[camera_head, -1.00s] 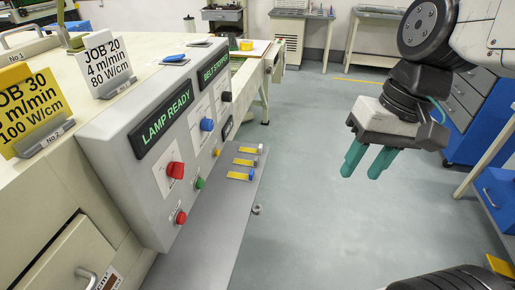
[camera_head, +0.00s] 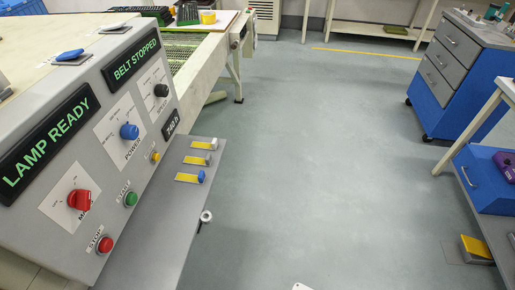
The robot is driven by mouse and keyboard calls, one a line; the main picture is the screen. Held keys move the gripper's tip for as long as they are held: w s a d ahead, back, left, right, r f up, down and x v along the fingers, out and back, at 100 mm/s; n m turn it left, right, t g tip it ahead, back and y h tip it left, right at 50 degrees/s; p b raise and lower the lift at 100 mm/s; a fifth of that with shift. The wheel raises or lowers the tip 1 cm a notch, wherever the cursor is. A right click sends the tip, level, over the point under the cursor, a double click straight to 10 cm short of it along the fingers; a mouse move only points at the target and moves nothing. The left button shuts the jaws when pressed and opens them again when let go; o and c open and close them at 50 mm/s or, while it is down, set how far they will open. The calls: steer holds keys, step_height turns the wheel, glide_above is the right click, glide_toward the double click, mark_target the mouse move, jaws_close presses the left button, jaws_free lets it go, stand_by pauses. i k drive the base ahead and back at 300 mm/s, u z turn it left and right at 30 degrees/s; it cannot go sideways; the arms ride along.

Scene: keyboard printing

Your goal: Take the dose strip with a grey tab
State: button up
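Three yellow strips lie in a row on the grey shelf (camera_head: 165,232) at the front of the control panel. The far strip (camera_head: 201,145) has a greyish tab at its right end. The middle strip (camera_head: 194,160) has a pale tab, grey or whitish; I cannot tell the exact shade of these two. The near strip (camera_head: 185,178) has a blue tab.
The control panel (camera_head: 95,130), reading LAMP READY and BELT STOPPED, rises left of the shelf. A small round white part (camera_head: 206,216) is at the shelf's edge. A blue-grey drawer cabinet (camera_head: 462,70) and a table with a blue box (camera_head: 485,178) stand right. The floor (camera_head: 320,150) between is clear.

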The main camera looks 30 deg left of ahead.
mark_target(207, 162)
steer(key=z, duration=0.15)
steer(key=i, duration=1.25)
steer(key=u, duration=2.55)
